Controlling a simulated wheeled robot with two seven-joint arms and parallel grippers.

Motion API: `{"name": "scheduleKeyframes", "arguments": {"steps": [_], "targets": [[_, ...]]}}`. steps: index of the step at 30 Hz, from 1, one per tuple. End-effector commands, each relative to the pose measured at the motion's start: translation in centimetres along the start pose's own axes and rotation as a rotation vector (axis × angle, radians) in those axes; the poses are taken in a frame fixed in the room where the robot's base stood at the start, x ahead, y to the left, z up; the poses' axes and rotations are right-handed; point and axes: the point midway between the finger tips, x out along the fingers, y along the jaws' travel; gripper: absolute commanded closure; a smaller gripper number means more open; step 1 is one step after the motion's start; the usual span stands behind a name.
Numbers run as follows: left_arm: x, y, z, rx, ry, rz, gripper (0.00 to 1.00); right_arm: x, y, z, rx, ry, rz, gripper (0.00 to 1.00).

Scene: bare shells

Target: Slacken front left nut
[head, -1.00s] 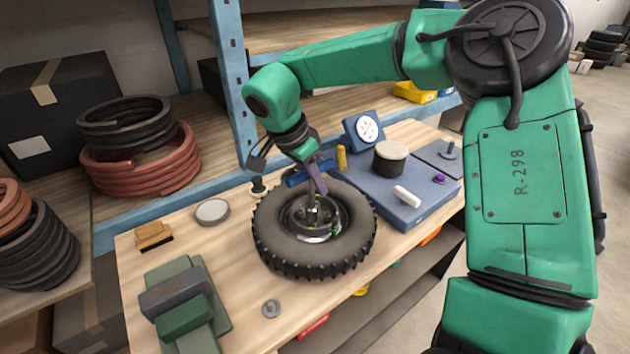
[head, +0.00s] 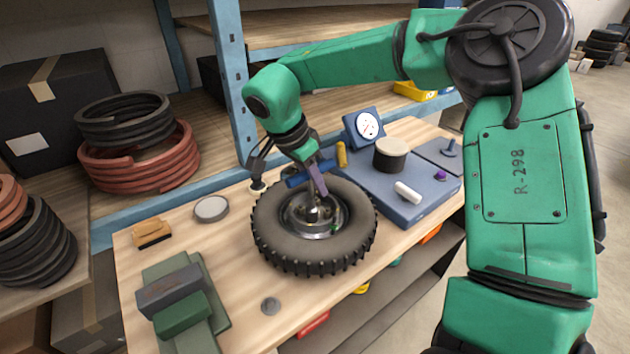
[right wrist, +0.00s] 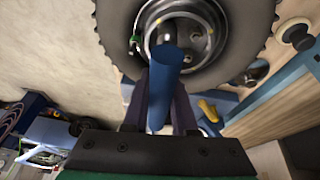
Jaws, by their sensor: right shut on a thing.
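A black knobby tyre (head: 280,245) lies flat on the bench, its silver hub (head: 318,232) facing up. The hub also shows in the right wrist view (right wrist: 205,70). Metal parts stand in the hub, but I cannot tell the front left nut from the others. My right gripper (head: 319,182) is over the hub, its purple fingers shut on a blue bar-shaped handle (head: 298,180). In the right wrist view the handle (right wrist: 167,82) lies between the fingers and covers part of the hub. Whether the tool touches a nut is hidden. My left gripper is out of view.
A blue board with a dial (head: 367,124), a dark round pot (head: 391,155) and a white stick (head: 407,192) is right of the tyre. A grey disc (head: 211,209), brush (head: 151,233) and green-grey blocks (head: 185,300) are left.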

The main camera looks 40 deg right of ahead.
Motion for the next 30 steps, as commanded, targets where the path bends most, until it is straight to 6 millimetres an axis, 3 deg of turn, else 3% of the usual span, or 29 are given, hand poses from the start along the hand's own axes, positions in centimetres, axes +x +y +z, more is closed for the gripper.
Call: {"name": "scheduleKeyframes", "arguments": {"steps": [30], "targets": [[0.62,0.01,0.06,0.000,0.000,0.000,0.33,0.68,-0.09,0.25,0.000,0.000,-0.001,1.00]]}}
